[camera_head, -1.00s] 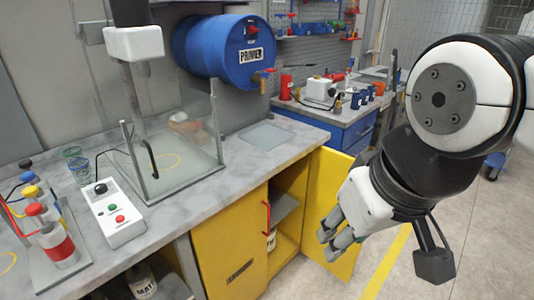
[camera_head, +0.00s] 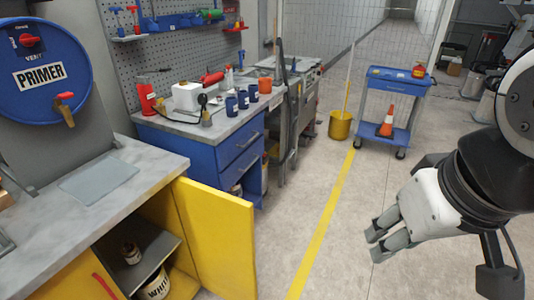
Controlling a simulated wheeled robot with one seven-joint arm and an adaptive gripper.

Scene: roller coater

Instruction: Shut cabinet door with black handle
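The yellow cabinet door (camera_head: 216,240) stands swung open at the right end of the workbench, its flat face towards me. No black handle shows on the part I see; the door's far face is hidden. The open cabinet shows a grey shelf (camera_head: 140,258) behind it. My gripper (camera_head: 374,246) is to the right of the door, apart from it, over the floor. Its two fingers point left, with nothing seen between them; I cannot tell how far apart they are.
A red handle (camera_head: 105,286) is on the neighbouring yellow front at lower left. A white can (camera_head: 157,284) stands inside the cabinet. A blue drawer bench (camera_head: 238,142) is behind the door. A blue cart (camera_head: 398,82) stands farther back. Floor between door and gripper is clear.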

